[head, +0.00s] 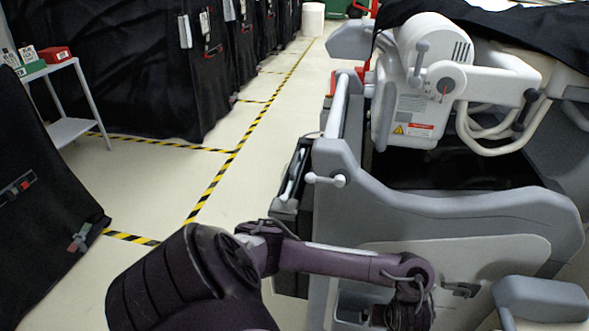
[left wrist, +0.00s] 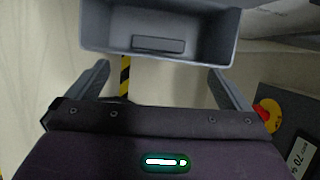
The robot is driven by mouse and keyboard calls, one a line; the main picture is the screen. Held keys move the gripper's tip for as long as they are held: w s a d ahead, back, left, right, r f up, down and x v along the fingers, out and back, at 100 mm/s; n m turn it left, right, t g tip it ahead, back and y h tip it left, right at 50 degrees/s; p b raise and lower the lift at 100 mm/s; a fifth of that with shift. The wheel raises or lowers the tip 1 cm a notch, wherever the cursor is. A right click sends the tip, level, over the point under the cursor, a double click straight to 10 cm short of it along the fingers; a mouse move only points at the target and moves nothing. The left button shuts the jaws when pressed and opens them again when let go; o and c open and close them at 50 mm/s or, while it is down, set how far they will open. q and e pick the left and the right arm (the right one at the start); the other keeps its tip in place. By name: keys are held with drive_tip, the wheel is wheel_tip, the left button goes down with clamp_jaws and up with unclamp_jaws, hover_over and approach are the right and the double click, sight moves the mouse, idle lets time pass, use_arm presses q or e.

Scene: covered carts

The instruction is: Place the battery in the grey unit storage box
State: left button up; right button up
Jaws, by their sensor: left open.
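The grey open storage box (left wrist: 222,50) is at the top of the left wrist view, just beyond my fingertips. A flat dark rectangle (left wrist: 158,45) shows at its inner end; I cannot tell whether it is the battery or part of the box. My left gripper (left wrist: 160,68) is open, its two fingers wide apart with nothing between them. In the head view my left arm reaches right to the side of the grey unit (head: 450,215); its fingers are not clearly seen there. A grey recess or bin (head: 352,300) shows beside my wrist. No battery is clearly visible. My right gripper is not in view.
A red button on yellow (left wrist: 266,114) is right of my left gripper. A white machine head (head: 420,80) stands on the unit. Black covered carts (head: 140,70) line the left, with a small white shelf (head: 72,130). The taped floor (head: 215,185) between is clear.

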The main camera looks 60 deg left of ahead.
use_arm(q)
drive_tip(key=s+d+f+n+g+h, duration=0.1)
drive_tip(key=s+d+f+n+h, duration=0.25)
drive_tip(key=f, duration=0.55)
drive_tip(key=s+d+f+n+h, duration=0.1)
drive_tip(key=s+d+f+n, duration=0.1)
drive_tip(key=s+f+n, duration=0.45)
drive_tip(key=s+d+f+n+g+h, duration=0.1)
drive_tip(key=s+d+f+n+h, duration=0.15)
drive_tip(key=f+n, duration=0.6)
drive_tip(key=s+a+f+n+y, duration=0.1)
drive_tip(key=s+a+f+n, duration=0.1)
drive_tip(key=s+f, duration=0.3)
drive_tip(key=s+a+f+n+y, duration=0.2)
drive_tip(key=s+a+f, duration=0.2)
drive_tip(key=s, duration=0.9)
wheel_tip(320, 180, down, 2)
drive_tip(key=shift+s+f+y, duration=0.25)
drive_tip(key=shift+s+y, duration=0.05)
drive_tip(key=shift+s, duration=0.1)
